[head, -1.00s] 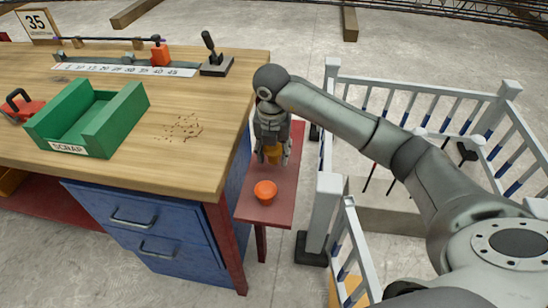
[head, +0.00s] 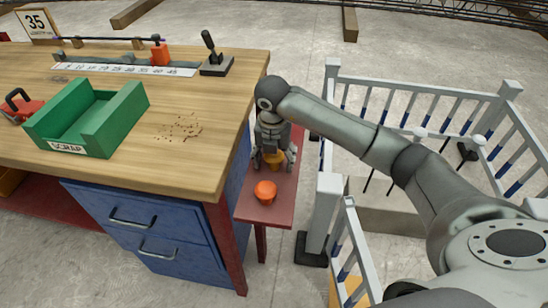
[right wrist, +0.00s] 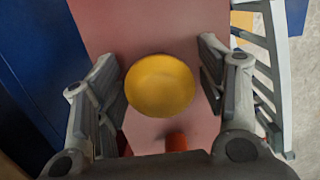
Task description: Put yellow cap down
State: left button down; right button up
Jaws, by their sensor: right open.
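The yellow cap (head: 273,159) is on the narrow red side shelf, between the fingers of my right gripper (head: 273,163). In the right wrist view the cap (right wrist: 160,85) shows as a round yellow top with a finger on each side. Gaps show between the cap and the fingers, so the right gripper (right wrist: 163,82) is open around it. The red shelf (head: 284,190) also shows beneath the cap in the right wrist view (right wrist: 150,30). My left gripper is not in view.
An orange cap (head: 265,192) sits on the shelf nearer the front. The wooden workbench (head: 190,165) with a green scrap tray (head: 118,120) stands at left. A white railing (head: 326,205) stands close on the right of the shelf.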

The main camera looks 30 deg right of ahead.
aim_at(273, 157)
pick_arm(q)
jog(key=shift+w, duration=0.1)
pick_arm(e)
jog(key=shift+r, duration=0.15)
jog(key=r, duration=0.3)
jog(key=r+p, duration=0.1)
jog(key=r, duration=0.3)
jog(key=s+r, duration=0.1)
jog(key=r, duration=0.3)
jog(key=shift+a, duration=0.35)
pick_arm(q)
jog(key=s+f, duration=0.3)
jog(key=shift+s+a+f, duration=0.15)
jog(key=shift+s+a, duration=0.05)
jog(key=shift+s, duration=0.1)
pick_arm(e)
jog(key=shift+s+r, duration=0.15)
jog(key=shift+r, duration=0.3)
jog(key=shift+a+f, duration=0.1)
